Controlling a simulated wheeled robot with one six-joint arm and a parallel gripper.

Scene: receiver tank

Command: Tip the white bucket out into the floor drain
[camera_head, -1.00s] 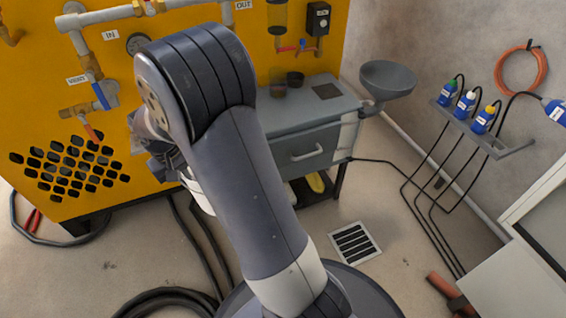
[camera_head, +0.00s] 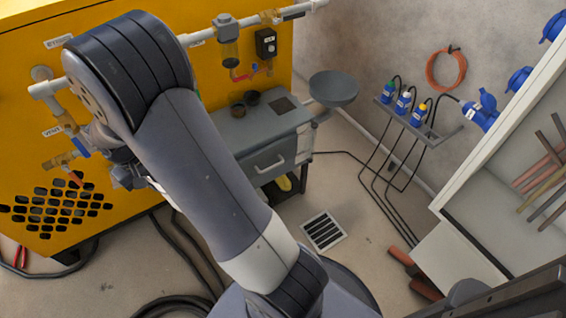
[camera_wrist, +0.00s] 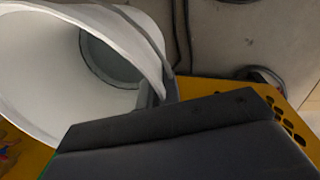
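The white bucket (camera_wrist: 40,65) fills the left of the wrist view, with its mouth facing the camera. A grey round area (camera_wrist: 110,58) shows deep inside; I cannot tell whether it is liquid or the bottom. My gripper (camera_wrist: 157,95) is at the bucket's near rim and looks shut on it. Its dark body covers the lower part of that view. In the head view my arm hides most of the gripper, and only a pale sliver shows beside it. The floor drain (camera_head: 323,231), a slotted grate in a pale frame, lies clear of my arm on its right.
A grey workbench (camera_head: 270,160) stands behind the drain, against the yellow machine (camera_head: 40,130). A grey basin (camera_head: 333,88) is beside it. Black hoses (camera_head: 185,255) lie on the floor at left. A red-brown object (camera_head: 415,270) and an open white cabinet (camera_head: 480,165) are at right.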

